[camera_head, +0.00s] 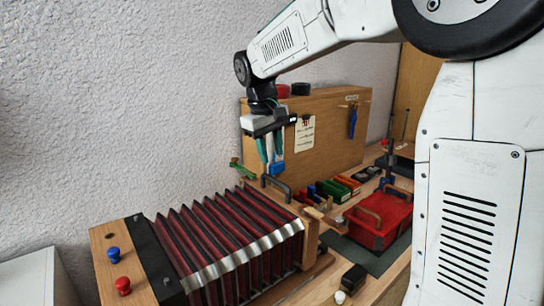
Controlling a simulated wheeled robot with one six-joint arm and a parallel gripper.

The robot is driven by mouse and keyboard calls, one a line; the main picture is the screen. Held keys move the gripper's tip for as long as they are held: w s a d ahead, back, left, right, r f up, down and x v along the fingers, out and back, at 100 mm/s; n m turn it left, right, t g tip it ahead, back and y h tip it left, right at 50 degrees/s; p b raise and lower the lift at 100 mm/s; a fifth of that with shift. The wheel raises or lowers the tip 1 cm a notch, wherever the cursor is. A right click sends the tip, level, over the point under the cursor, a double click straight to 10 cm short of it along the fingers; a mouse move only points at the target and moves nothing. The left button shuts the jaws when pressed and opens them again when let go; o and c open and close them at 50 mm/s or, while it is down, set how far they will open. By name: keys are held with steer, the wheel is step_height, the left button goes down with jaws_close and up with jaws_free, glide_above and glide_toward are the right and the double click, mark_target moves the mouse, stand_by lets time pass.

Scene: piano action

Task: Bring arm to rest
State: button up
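My arm reaches in from the upper right, and my gripper (271,164) hangs from it, pointing down, in front of the upright wooden panel. Its teal fingers are above the black handle near the far end of the bellows. A small blue patch shows at the fingertips; I cannot tell whether it is part of a finger or a separate thing. The gap between the fingers is too small to judge.
A dark red pleated bellows (212,235) with wooden ends fills the front of the bench. The wooden panel (335,133) stands behind my gripper. A red box (378,221) with a handle sits on a dark mat at the right. Small coloured boxes (337,190) lie between.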

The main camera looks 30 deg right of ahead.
stand_by(0.4)
steer(key=s+a+f+m+y, duration=0.1)
steer(key=s+f, duration=0.2)
steer(key=s, duration=1.3)
steer(key=s+a+f+m+y, duration=0.15)
steer(key=s+f, duration=0.25)
steer(key=s, duration=1.3)
steer(key=n+h, duration=0.2)
steer(key=h, duration=0.1)
glide_toward(274, 179)
steer(key=shift+n+y, duration=0.25)
steer(key=f, duration=0.2)
steer(key=d+f, duration=0.1)
steer(key=f, duration=0.1)
steer(key=d+f, duration=0.1)
steer(key=f, duration=0.2)
steer(key=shift+w, duration=0.15)
steer(key=shift+f, duration=0.4)
jaws_close()
